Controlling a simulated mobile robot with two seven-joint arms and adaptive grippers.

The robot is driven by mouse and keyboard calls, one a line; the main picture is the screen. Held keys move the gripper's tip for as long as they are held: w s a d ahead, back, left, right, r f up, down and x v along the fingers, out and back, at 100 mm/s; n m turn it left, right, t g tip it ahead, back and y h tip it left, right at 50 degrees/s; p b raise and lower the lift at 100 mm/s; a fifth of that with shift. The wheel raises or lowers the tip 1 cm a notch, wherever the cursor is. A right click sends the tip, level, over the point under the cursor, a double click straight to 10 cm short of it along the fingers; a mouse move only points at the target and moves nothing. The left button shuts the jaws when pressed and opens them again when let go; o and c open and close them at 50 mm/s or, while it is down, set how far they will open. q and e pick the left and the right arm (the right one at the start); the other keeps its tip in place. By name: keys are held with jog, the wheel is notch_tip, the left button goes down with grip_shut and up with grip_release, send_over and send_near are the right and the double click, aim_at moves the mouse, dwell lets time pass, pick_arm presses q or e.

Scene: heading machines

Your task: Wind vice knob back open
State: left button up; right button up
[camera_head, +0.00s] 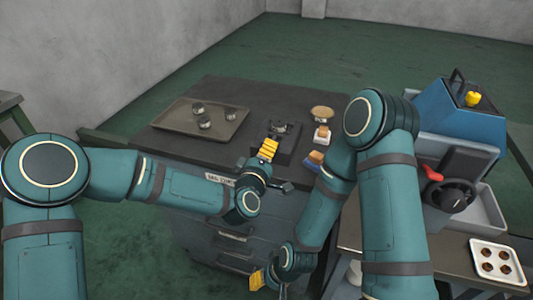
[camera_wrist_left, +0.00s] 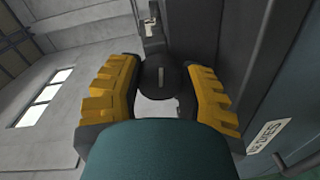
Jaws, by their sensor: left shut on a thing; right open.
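The vice (camera_head: 287,131) is a small dark block with a metal top on the dark workbench. Its knob (camera_wrist_left: 160,75) is a dark round piece, seen end-on in the left wrist view with a pale slot or bar across it. My left gripper (camera_head: 268,149) is at the vice's near side, its ribbed yellow fingers shut on the knob, one on each side. In the head view the fingers hide the knob. My right gripper (camera_head: 257,278) is open and empty, low in front of the bench drawers; only part of its yellow fingers shows.
A brown tray (camera_head: 165,118) with several small metal parts lies left on the bench (camera_head: 235,93). A blue machine (camera_head: 455,110) and white tray (camera_head: 497,246) are at right.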

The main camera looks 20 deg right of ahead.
pick_arm(q)
jog(key=shift+n, duration=0.5)
jog(key=shift+r, duration=0.1)
jog(key=o, duration=1.2)
jog(key=shift+d, duration=0.1)
jog(key=shift+o, duration=0.2)
